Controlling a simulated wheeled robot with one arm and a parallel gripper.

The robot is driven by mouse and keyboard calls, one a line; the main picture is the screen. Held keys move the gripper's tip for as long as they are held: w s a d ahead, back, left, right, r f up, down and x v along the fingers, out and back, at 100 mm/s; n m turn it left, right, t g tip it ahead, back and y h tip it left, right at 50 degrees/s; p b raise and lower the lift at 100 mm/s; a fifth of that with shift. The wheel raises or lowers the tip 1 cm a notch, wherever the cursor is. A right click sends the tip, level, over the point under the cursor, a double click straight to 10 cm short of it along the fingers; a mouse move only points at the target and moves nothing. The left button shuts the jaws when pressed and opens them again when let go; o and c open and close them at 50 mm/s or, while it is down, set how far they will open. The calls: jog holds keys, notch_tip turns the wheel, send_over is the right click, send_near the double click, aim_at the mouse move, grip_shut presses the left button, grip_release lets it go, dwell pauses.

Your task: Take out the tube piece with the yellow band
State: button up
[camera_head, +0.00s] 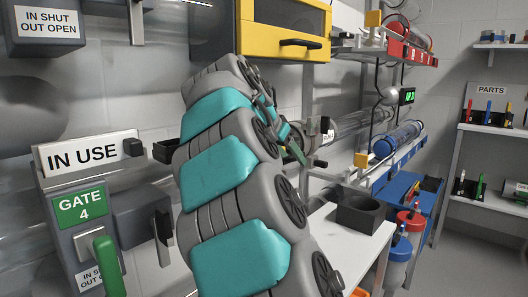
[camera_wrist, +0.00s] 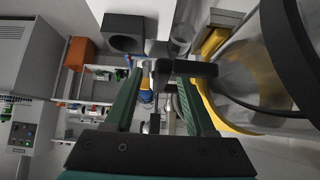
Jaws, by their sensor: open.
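My gripper (camera_head: 297,150) is at the far end of my teal and grey arm, by the clear tube line along the wall. In the wrist view my gripper (camera_wrist: 158,78) has two green fingers spread apart. A black T-shaped handle (camera_wrist: 188,68) on a thin rod shows between and in front of them; I cannot tell if they touch it. At the right of the wrist view, close by, is a large clear rounded part with a yellow band or rim (camera_wrist: 222,112); I cannot tell if it is the tube piece. No yellow-banded tube piece is clear in the head view; my arm hides part of the line.
A yellow cabinet (camera_head: 248,42) hangs above my arm. A black open box (camera_head: 358,212) stands on a white table (camera_head: 330,245). A blue-ended clear canister (camera_head: 397,139) lies on a rack at right. The gate 4 panel (camera_head: 80,207) is at left. Parts shelves (camera_head: 490,130) stand far right.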

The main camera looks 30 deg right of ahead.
jog(key=x, duration=0.4)
jog(key=shift+w+d, duration=0.1)
jog(key=shift+d, duration=0.1)
jog(key=shift+r, duration=0.1)
grip_shut()
dwell(1.1)
